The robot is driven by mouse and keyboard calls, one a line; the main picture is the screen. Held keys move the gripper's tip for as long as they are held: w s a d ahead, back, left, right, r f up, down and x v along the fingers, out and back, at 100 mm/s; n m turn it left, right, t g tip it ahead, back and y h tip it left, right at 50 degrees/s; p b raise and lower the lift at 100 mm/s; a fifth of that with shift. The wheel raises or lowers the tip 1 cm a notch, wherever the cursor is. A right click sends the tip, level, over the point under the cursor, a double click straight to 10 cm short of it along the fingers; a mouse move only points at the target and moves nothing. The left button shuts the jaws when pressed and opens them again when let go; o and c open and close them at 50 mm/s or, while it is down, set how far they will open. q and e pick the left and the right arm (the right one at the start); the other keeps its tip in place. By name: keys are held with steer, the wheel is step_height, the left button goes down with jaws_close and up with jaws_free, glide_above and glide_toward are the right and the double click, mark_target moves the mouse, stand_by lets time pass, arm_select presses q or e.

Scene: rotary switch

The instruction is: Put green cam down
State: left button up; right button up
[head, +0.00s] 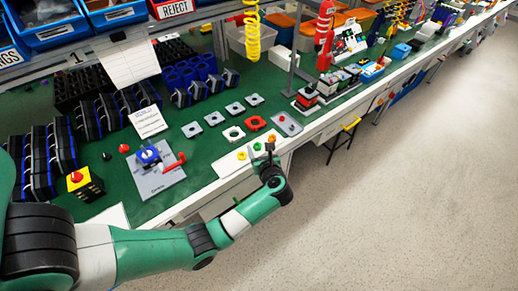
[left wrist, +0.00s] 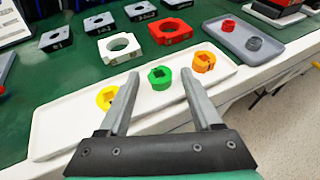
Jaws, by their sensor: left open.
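The green cam (left wrist: 160,78) sits upright on a long white tray (left wrist: 60,125), between a yellow cam (left wrist: 106,97) on the left and an orange cam (left wrist: 204,62) on the right. My left gripper (left wrist: 163,85) is open in the left wrist view, with its two fingers apart on either side of the green cam and nothing held. In the head view my left gripper (head: 264,152) is over the tray near the table's front edge. There the green cam (head: 257,146) shows small beside the fingers. My right gripper is not in view.
A white square plate (left wrist: 119,47) and a red one (left wrist: 170,31) lie behind the tray. A grey tray (left wrist: 240,38) with red and dark round parts is to the right. A grey fixture with a blue part and red handle (head: 175,162) stands left.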

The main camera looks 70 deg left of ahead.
arm_select(q)
steer(key=p+v, duration=0.3)
steer(key=v, duration=0.9)
steer(key=shift+w, duration=0.1)
